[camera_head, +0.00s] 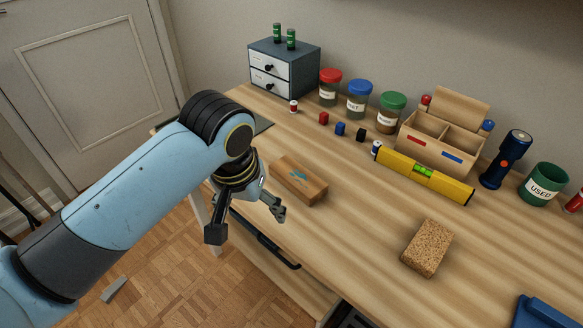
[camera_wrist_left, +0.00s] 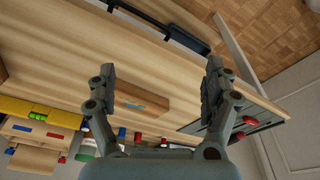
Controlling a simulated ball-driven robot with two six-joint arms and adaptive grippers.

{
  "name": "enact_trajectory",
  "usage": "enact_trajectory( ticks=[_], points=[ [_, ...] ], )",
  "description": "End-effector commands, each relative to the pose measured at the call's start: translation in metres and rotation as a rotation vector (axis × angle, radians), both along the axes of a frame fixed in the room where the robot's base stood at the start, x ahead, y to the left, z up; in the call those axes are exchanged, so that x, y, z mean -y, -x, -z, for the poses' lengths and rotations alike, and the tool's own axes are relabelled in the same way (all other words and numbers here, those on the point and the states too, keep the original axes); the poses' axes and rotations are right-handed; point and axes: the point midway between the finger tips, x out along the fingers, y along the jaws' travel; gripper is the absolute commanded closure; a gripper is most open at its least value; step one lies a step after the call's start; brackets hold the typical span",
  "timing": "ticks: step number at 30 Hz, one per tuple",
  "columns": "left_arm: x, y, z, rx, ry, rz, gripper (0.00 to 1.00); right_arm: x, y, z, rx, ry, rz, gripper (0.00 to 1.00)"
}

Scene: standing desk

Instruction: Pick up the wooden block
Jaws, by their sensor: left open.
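The wooden block (camera_head: 299,181) is a brown rectangular block with a teal mark on top. It lies flat near the desk's front edge, left of centre in the head view. It also shows in the left wrist view (camera_wrist_left: 155,106), partly behind one finger. My left gripper (camera_head: 247,222) is open and empty, just off the desk's front edge, apart from the block and on its near side. In the left wrist view the spread fingers (camera_wrist_left: 160,70) frame part of the desk and block. My right gripper is not in view.
A speckled cork-like block (camera_head: 428,248) lies to the right. A yellow level (camera_head: 424,175), a wooden organizer (camera_head: 440,150), lidded jars (camera_head: 359,100) and a small drawer cabinet (camera_head: 284,68) stand behind. Small coloured cubes (camera_head: 340,128) lie between. The desk between the two blocks is clear.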

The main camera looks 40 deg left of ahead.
Motion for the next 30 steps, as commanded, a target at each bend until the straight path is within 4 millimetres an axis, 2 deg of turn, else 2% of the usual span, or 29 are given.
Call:
enact_trajectory(
  ticks=[1,2,11,19,23,26,30],
  points=[
    [0.0,-0.013,-0.026,0.008,0.012,-0.053,0.15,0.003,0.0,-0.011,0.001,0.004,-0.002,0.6],
    [0.0,-0.018,-0.03,0.002,0.021,-0.091,0.15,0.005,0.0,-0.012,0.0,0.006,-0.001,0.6],
    [-0.007,-0.088,-0.026,-0.058,0.092,-0.466,0.15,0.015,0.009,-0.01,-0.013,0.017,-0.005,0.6],
    [-0.012,-0.154,-0.042,-0.12,0.145,-0.839,0.15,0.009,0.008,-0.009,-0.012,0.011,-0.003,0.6],
    [-0.013,-0.171,-0.047,-0.142,0.155,-0.955,0.15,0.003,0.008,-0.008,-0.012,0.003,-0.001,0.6],
    [-0.013,-0.173,-0.036,-0.15,0.156,-0.983,0.15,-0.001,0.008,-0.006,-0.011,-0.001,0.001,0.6],
    [-0.014,-0.173,-0.011,-0.151,0.156,-0.984,0.15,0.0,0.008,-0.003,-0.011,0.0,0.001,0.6]
  ],
)
